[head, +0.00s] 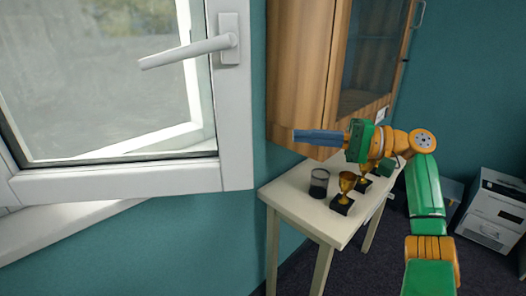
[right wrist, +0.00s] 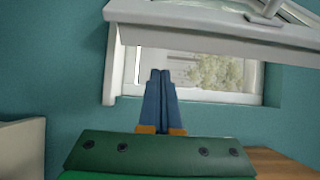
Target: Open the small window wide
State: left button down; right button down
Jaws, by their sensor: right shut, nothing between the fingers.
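The small window's white sash (head: 235,130) fills the left of the head view and stands partly open into the room. Its handle (head: 190,50) points left, roughly level. The sash also shows at the top of the right wrist view (right wrist: 215,38), with the window opening below it. My right gripper (head: 296,136) is to the right of the sash, its blue fingers pointing left and apart from it. In the right wrist view its fingers (right wrist: 160,72) are together and empty, in front of the opening. My left gripper is not in view.
A wooden cabinet (head: 300,75) hangs on the wall right of the window. Below it a pale table (head: 300,205) holds a dark cup (head: 319,184) and gold trophies (head: 346,183). A white box-like appliance (head: 493,210) is at the right. The white sill (head: 60,225) runs below the sash.

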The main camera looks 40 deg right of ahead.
jog(key=p+x, duration=0.6)
jog(key=x, duration=0.4)
jog(key=s+a, duration=0.2)
jog(key=s, duration=0.1)
jog(key=shift+s+f, duration=0.1)
jog(key=shift+a+p, duration=0.1)
jog(key=shift+p, duration=0.2)
